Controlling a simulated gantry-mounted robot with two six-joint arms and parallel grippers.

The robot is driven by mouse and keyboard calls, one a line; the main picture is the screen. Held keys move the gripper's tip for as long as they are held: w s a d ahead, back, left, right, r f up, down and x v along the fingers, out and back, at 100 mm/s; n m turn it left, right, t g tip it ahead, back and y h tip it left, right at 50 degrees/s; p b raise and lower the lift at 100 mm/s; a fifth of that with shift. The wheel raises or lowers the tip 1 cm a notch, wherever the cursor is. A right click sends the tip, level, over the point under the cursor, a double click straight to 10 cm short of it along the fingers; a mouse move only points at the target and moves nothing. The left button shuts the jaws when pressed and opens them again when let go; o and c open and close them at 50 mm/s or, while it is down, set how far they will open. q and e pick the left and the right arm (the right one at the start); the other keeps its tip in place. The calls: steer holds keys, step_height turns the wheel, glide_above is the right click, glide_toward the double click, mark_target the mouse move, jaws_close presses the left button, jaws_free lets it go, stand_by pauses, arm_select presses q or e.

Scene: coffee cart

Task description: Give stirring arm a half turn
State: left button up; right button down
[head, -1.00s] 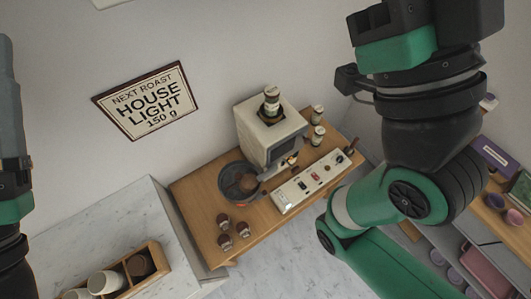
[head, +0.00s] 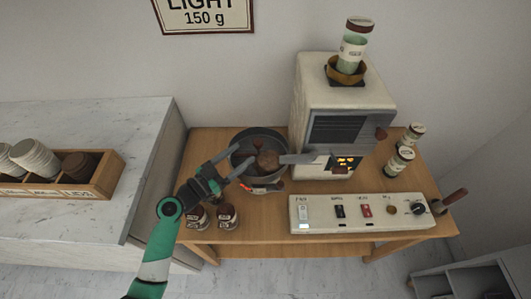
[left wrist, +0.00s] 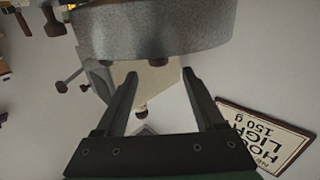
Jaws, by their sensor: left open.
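The round dark cooling tray (head: 240,137) sits on the wooden cart left of the roaster. A brown mass (head: 267,159) lies at its middle, and a grey chute (head: 297,159) reaches over it from the roaster. I cannot clearly pick out the stirring arm. My left gripper (head: 246,160) is open, its fingers at the tray's left side; whether they touch it is unclear. In the left wrist view the open fingers (left wrist: 159,75) stand apart with nothing gripped, and a large grey curved wall (left wrist: 165,38), apparently the tray's, fills the top. My right gripper is out of view.
The cream roaster (head: 307,97) carries a stacked canister (head: 353,47). A switch panel (head: 361,225) lies at the cart's front. Small jars (head: 227,216) stand below my left gripper, and two canisters (head: 400,160) stand right of the roaster. A cup crate (head: 103,180) is on the marble counter.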

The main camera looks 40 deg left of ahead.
mark_target(254, 144)
arm_select(q)
steer(key=shift+w+d+r, duration=0.1)
steer(key=shift+w+r, duration=0.05)
steer(key=shift+w, duration=0.25)
steer(key=w, duration=0.7)
steer(key=shift+d, duration=0.25)
jaws_close()
stand_by(0.8)
